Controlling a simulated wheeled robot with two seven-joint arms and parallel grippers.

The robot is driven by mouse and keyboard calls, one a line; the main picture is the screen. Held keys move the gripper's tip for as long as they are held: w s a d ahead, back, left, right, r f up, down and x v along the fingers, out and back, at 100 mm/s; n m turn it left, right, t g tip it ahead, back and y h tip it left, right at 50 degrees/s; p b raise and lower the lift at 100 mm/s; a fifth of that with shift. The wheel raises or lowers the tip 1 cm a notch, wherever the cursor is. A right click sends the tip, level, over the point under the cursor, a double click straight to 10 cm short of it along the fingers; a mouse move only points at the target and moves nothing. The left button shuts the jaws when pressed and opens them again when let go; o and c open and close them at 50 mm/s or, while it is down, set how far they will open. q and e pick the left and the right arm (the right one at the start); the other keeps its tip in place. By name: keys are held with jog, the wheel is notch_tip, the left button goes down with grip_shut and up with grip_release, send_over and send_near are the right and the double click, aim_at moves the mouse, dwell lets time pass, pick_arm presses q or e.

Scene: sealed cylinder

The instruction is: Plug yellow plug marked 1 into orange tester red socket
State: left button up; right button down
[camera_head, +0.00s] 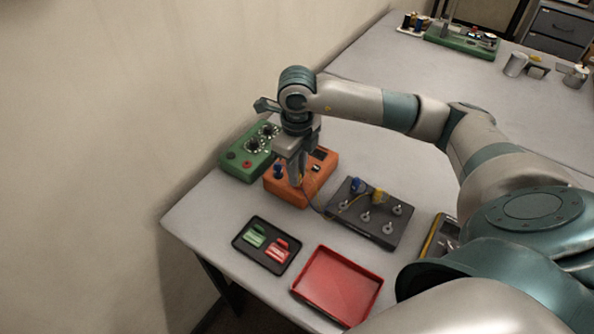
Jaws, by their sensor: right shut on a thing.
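The orange tester (287,193) sits on the near table, with a blue piece (278,171) on its left part and a dark panel at its far right. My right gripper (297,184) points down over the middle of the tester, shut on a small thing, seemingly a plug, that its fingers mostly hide. I cannot read its mark or tell whether it touches a socket. The red socket cannot be made out. A thin cable runs from near the gripper toward the dark board (368,226). A yellow plug (378,196) and a blue plug (357,186) stand on that board. My left gripper is not in view.
A green box with dials (240,166) stands close left of the tester. A black tray (246,259) with green and red pieces and an empty red tray (338,286) lie in front. A wall borders the left side. My right arm spans the table's right.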

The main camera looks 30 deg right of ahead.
jog(key=shift+b, duration=0.35)
dwell(1.1)
jog(key=c, duration=1.6)
grip_release()
jog(key=shift+o, duration=0.2)
jog(key=shift+r, duration=0.1)
jog(key=shift+r+b, duration=0.4)
jog(key=shift+r, duration=0.2)
notch_tip(320, 180, up, 16)
jog(key=b, duration=0.3)
jog(key=shift+f, duration=0.1)
